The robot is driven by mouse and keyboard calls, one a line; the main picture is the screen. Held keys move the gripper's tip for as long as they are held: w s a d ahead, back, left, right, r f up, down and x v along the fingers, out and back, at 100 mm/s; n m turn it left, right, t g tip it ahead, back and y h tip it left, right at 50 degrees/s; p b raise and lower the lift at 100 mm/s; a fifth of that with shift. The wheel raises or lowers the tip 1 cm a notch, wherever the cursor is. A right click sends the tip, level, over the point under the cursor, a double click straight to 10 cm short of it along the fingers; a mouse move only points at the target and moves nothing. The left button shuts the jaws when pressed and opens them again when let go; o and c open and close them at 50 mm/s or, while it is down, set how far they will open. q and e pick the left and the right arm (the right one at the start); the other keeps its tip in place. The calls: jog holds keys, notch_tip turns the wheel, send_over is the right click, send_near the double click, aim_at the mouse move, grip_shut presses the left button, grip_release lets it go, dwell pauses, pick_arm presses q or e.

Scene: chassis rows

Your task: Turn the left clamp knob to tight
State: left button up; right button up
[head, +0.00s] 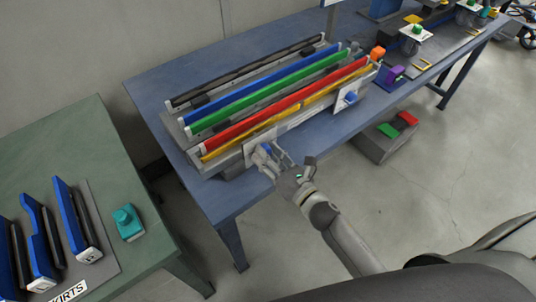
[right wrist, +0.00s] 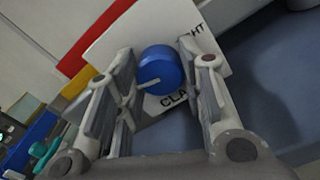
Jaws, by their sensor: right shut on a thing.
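The left clamp knob (head: 266,149) is blue and sits on a white plate at the left end of the rack's front. In the right wrist view the knob (right wrist: 160,68) has a white pointer (right wrist: 149,84) aimed to the lower left. The white plate (right wrist: 112,42) shows parts of the words "CLAMP" and "TIGHT", cut off by my fingers. My right gripper (head: 270,157) is at this knob, shut on it with one finger on each side. The right clamp knob (head: 351,96) is also blue, on its own white plate. My left gripper is not in view.
The rack holds black, blue, green, red (head: 285,103) and yellow long bars on a blue table (head: 160,98). A green table (head: 85,135) with blue parts and a teal object (head: 127,221) stands at left. A grey box (head: 385,146) is on the floor.

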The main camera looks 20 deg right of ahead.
jog(key=m, duration=0.4)
jog(key=shift+m, duration=0.3)
jog(key=m+p, duration=0.1)
jog(key=m, duration=0.2)
jog(key=shift+m, duration=0.4)
jog(key=m+p, duration=0.1)
jog(key=m, duration=0.3)
jog(key=m+p, duration=0.1)
jog(key=m, duration=0.4)
jog(key=m+p, duration=0.1)
jog(key=m, duration=0.3)
jog(key=shift+m, duration=0.3)
jog(key=m, duration=0.3)
jog(key=shift+m+p, duration=0.3)
jog(key=shift+p, duration=0.1)
jog(key=m, duration=0.3)
jog(key=shift+f+m+p, duration=0.1)
jog(key=shift+m+p, duration=0.2)
jog(key=shift+m, duration=1.6)
